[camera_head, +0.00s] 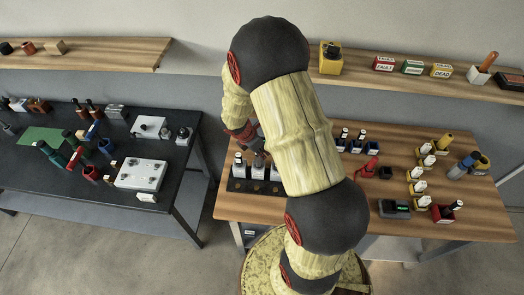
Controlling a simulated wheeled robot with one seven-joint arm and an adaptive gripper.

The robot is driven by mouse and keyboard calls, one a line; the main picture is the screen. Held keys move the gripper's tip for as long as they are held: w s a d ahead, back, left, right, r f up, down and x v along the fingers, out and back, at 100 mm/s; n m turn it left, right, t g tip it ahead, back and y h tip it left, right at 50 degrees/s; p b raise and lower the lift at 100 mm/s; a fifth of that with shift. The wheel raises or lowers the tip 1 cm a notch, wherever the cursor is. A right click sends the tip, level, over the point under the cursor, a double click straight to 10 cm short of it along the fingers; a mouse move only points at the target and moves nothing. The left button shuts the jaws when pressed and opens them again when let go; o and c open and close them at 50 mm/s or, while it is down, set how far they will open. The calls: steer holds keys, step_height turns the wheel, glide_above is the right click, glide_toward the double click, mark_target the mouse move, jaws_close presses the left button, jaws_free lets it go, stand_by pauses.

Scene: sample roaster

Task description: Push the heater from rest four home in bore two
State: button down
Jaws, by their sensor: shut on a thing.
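My gripper (258,159) is near the left part of the right wooden table, pointing down over a black holder (234,186). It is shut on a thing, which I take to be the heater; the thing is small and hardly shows. White pieces with dark tops, one of them at the holder's left end (239,168), stand upright in a row in this holder. My gripper is close above or beside the middle of this row; I cannot tell whether it touches. My arm hides the holder's right side. I cannot make out which place is rest four or bore two.
Blue holders (354,148) with dark-topped pieces stand right of my arm. Yellow holders (419,187), a red item (371,164) and a dark device (394,208) lie farther right. A black table (60,185) at left carries a white plate (141,174). Shelves run along the wall.

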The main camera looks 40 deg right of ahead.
steer(key=shift+f+b, duration=2.1)
steer(key=shift+f, duration=0.7)
steer(key=shift+r, duration=0.15)
step_height(320, 180, up, 6)
steer(key=p, duration=0.5)
steer(key=shift+p, duration=0.35)
steer(key=shift+s, duration=0.1)
